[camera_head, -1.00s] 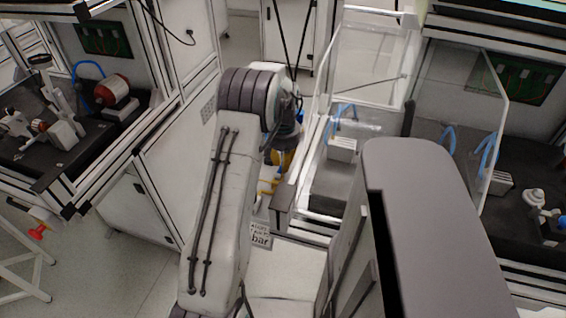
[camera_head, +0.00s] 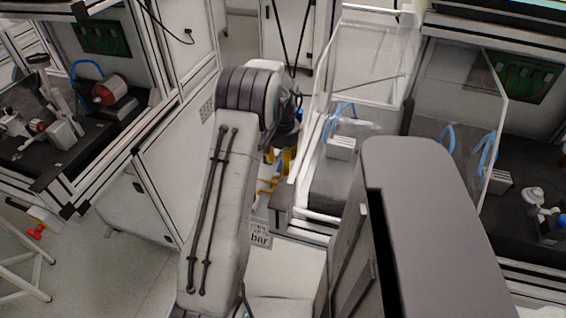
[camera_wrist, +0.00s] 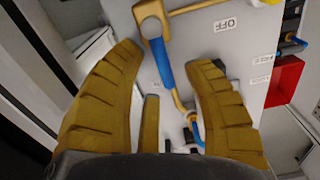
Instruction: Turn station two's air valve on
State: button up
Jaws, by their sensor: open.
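The air valve's blue lever handle (camera_wrist: 164,62) shows in the wrist view, in the gap between my fingertips. It runs down from a tan valve joint (camera_wrist: 150,22) on a pale panel. An "OFF" label (camera_wrist: 228,23) is right of it. My gripper (camera_wrist: 168,57) is open, with one yellow-brown finger on each side of the handle. I cannot tell whether either finger touches it.
In the wrist view, a yellow pipe (camera_wrist: 196,7) runs along the panel top and a red box (camera_wrist: 285,80) sits at right. In the head view, a clear-walled enclosure (camera_head: 372,40) stands right of my gripper and a white cabinet (camera_head: 165,130) left.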

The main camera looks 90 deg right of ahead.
notch_tip(320, 180, up, 11)
jog(key=shift+r, duration=0.15)
dwell(0.4)
dwell(0.7)
